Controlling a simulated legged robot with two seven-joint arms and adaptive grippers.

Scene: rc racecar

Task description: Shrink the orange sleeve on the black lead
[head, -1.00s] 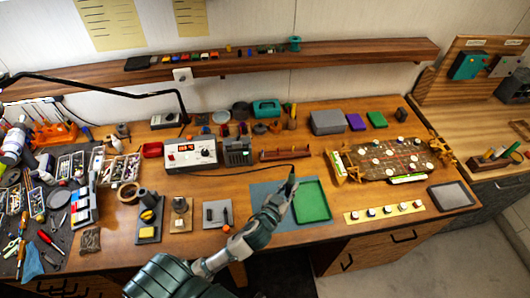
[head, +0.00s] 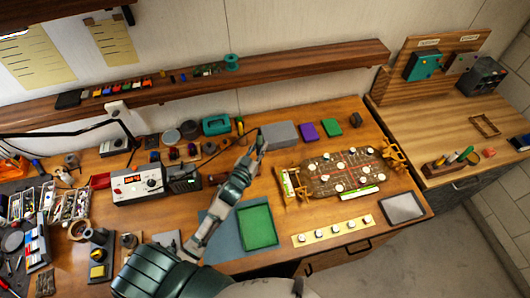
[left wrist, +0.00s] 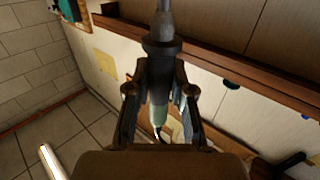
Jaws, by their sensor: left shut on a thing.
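My left gripper (head: 257,150) is raised over the middle of the bench, in front of the grey box. In the left wrist view its two fingers (left wrist: 160,95) are closed on a slim grey hot-air wand (left wrist: 162,45) with a dark collar. The wand runs lengthwise between the fingers. The racecar board (head: 342,172) lies to the right of my gripper, apart from it, with several white round pieces and red marks. The orange sleeve and black lead are too small to tell apart there. My right gripper is not in view.
The heat station (head: 140,186) with a lit display stands left of my arm. A green tray (head: 257,227) lies on a blue mat in front. A strip of white pieces (head: 333,230) and a grey tray (head: 401,208) lie at the front right. A grey box (head: 280,134) stands behind.

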